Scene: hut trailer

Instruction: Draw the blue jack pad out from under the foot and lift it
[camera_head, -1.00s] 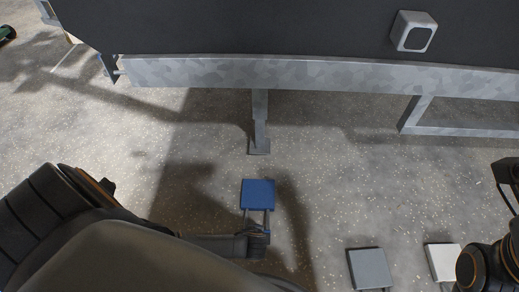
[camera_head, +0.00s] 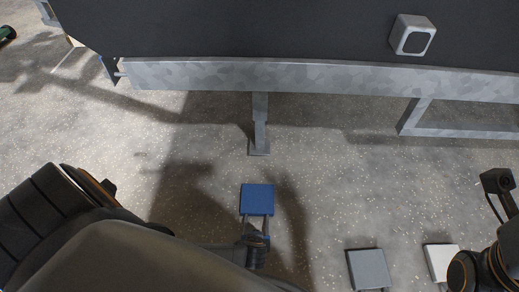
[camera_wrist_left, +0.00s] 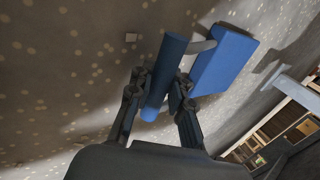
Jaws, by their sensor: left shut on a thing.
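The blue jack pad (camera_head: 257,199) is a flat square block with a handle on its near side. It is clear of the grey foot (camera_head: 259,146), with bare floor between them. My left gripper (camera_head: 255,246) is shut on the pad's handle. The left wrist view shows the blue grip bar (camera_wrist_left: 165,72) between the fingers of this gripper (camera_wrist_left: 158,92), with the pad (camera_wrist_left: 223,60) beyond it. I cannot tell how far the pad is off the floor. My right gripper (camera_head: 496,183) is at the right edge, and its jaws are not clear.
A grey pad (camera_head: 369,268) and a white pad (camera_head: 441,261) lie on the floor at the lower right, near my right arm. The trailer's grey frame rail (camera_head: 300,77) crosses the top, with a stand frame (camera_head: 412,115) to the right. The floor around the blue pad is open.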

